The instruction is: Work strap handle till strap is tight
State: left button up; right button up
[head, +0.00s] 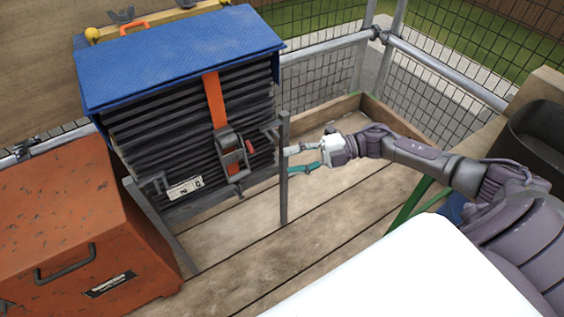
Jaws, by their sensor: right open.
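An orange strap (214,98) runs down the front of a stack of dark tiles (160,133) under a blue cover (180,60). A grey ratchet buckle with its handle (231,160) sits on the strap at the front of the stack. Some orange webbing shows inside the buckle. My right gripper (291,160) is open and empty, to the right of the ratchet. Its fingers point left, close to an upright grey post (284,185), and are apart from the ratchet handle. My left gripper is not in view.
The post stands between my right gripper and the ratchet. An orange metal box (70,230) stands at the left. A mesh guard rail (330,50) runs behind. Bare wooden planks (230,245) lie in front. A black bucket (540,135) is at the right.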

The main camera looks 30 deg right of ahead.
dwell(0.5)
